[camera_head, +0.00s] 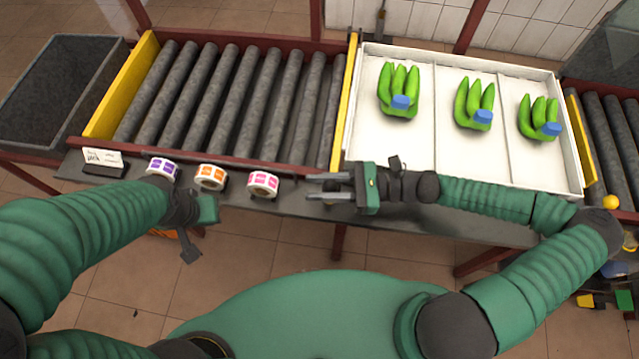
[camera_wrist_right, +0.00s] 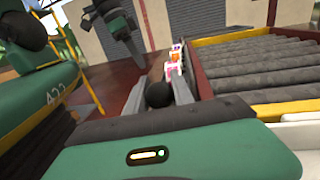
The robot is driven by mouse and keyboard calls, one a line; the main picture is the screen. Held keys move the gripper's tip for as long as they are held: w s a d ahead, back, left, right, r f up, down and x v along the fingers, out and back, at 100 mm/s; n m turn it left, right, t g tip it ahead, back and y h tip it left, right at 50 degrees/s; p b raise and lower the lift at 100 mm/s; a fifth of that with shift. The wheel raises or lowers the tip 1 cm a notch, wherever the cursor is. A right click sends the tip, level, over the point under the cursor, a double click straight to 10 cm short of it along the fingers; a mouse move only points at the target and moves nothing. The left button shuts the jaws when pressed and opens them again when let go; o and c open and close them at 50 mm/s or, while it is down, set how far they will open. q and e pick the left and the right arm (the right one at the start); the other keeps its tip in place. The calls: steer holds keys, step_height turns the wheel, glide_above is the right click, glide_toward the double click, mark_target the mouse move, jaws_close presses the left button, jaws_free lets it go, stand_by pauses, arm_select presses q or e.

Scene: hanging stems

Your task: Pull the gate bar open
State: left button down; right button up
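A yellow bar (camera_head: 347,95) stands between the grey roller bed and the white tray; I take it to be the gate bar. My right gripper (camera_head: 325,188) is near its front end, over the dark front ledge, with fingers pointing left. In the right wrist view, a black round knob (camera_wrist_right: 157,95) sits between the two spread fingers (camera_wrist_right: 160,92). I cannot tell whether they touch it, nor whether the knob belongs to the bar. My left gripper (camera_head: 198,230) hangs at the ledge's front edge, its fingers unclear and nothing visible in it.
Label rolls, purple (camera_head: 162,168), orange (camera_head: 210,177) and pink (camera_head: 262,184), stand on the ledge left of my right gripper. The white tray (camera_head: 465,60) holds three green banana bunches (camera_head: 399,90). The roller bed (camera_head: 230,100) is empty. A dark bin (camera_head: 55,90) is at far left.

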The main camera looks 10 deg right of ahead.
steer(key=shift+c, duration=1.2)
jaws_close()
steer(key=shift+a, duration=0.1)
steer(key=shift+r, duration=0.15)
steer(key=shift+r+p, duration=0.3)
steer(key=shift+p, duration=0.1)
steer(key=w+d+r+m+p, duration=0.1)
steer(key=w+r+p, duration=0.3)
steer(key=r+p, duration=0.4)
steer(key=w+d+r+m+p, duration=0.1)
steer(key=w+r+m+p, duration=0.3)
steer(key=r+p, duration=0.5)
steer(key=w+d+r+m+p, duration=0.2)
steer(key=w+r+p, duration=0.2)
steer(key=r+p, duration=0.5)
step_height(320, 180, up, 5)
steer(key=shift+f+t+y, duration=0.1)
steer(key=shift+t+y, duration=0.3)
steer(key=shift+w, duration=0.1)
